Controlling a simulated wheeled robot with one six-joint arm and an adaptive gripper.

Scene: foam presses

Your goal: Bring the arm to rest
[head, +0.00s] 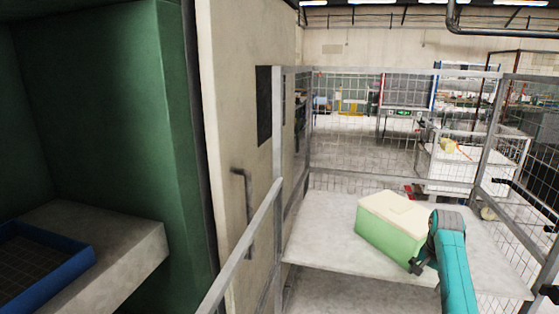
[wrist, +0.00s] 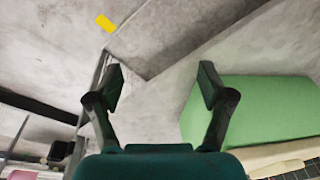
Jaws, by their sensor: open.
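My arm (head: 455,262), in teal with a grey joint, reaches up from the lower right of the head view. My gripper (head: 416,266) shows only in part there, as dark finger parts beside the green block. In the wrist view my gripper (wrist: 163,85) is open, with its two dark fingers spread wide and nothing between them. A green block with a cream top (head: 385,232) sits on the pale shelf. It also shows in the wrist view (wrist: 255,108), to the right of the right finger.
The shelf (head: 320,240) belongs to a wire-mesh cage cart (head: 365,180). A cage rail (head: 250,238) runs along its left. At the left, a green recess (head: 120,110) holds a blue-rimmed tray (head: 65,285). Open floor lies beyond the mesh.

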